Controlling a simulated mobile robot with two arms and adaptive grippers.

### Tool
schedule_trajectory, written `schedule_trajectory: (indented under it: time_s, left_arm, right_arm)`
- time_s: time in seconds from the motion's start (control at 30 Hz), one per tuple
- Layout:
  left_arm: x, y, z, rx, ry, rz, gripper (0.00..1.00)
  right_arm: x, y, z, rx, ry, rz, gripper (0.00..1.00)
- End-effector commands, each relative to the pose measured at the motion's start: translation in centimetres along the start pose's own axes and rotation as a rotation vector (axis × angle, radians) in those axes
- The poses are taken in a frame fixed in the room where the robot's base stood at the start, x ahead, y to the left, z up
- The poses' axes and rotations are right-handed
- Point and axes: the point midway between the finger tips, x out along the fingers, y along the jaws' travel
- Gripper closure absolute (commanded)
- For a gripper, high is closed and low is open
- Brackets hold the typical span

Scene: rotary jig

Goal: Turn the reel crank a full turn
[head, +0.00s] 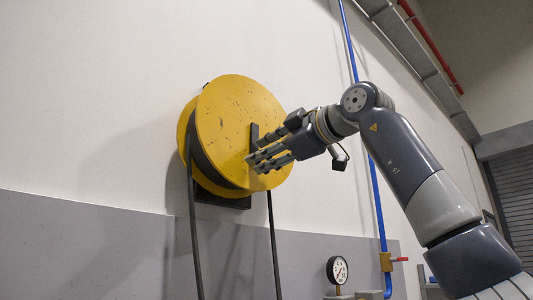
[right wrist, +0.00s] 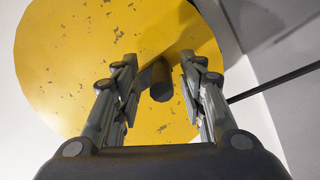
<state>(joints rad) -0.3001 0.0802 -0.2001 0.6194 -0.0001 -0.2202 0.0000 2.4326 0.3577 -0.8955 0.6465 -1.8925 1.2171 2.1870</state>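The yellow reel (head: 232,120) is mounted on the wall, its round face scuffed. Its dark crank arm (head: 254,134) shows on the face in the head view, partly hidden behind my right gripper (head: 266,160). In the right wrist view the crank's dark handle (right wrist: 162,82) stands out from the yellow face (right wrist: 90,60). My right gripper (right wrist: 160,95) is open there, with one finger pair on each side of the handle. I see a gap on the left of the handle; contact on the right is unclear. My left gripper is out of view.
Dark hose lines (head: 273,245) hang below the reel. A pressure gauge (head: 337,269) stands at the lower right. The wall left of the reel is clear.

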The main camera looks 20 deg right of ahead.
Motion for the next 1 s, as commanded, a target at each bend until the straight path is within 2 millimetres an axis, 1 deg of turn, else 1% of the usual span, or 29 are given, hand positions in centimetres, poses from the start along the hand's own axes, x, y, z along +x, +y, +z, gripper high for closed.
schedule_trajectory:
  time_s: [0.17, 0.27, 0.37, 0.6, 0.7, 0.83, 1.0]
  left_arm:
    - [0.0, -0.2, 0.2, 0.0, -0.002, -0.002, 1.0]
    - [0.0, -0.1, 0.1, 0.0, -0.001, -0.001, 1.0]
    - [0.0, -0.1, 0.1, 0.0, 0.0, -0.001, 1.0]
    - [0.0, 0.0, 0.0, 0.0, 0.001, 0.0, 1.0]
    - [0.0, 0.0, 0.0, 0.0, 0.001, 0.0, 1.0]
    - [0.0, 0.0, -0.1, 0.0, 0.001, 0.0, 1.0]
    - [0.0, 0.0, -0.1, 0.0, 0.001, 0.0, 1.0]
  right_arm:
    - [-0.3, 0.0, 0.0, -0.001, 0.0, 0.0, 0.62]
    - [-1.1, 0.1, 0.1, 0.0, 0.0, 0.0, 0.62]
    - [-2.4, 0.1, 0.1, -0.001, 0.0, 0.002, 0.62]
    - [-7.5, 0.1, 0.1, -0.002, 0.002, 0.004, 0.62]
    - [-9.4, 0.1, 0.1, 0.0, 0.0, 0.003, 0.62]
    - [-11.0, 0.0, 0.1, -0.001, 0.0, 0.001, 0.62]
    - [-11.9, 0.0, 0.0, 0.0, 0.001, 0.0, 0.62]
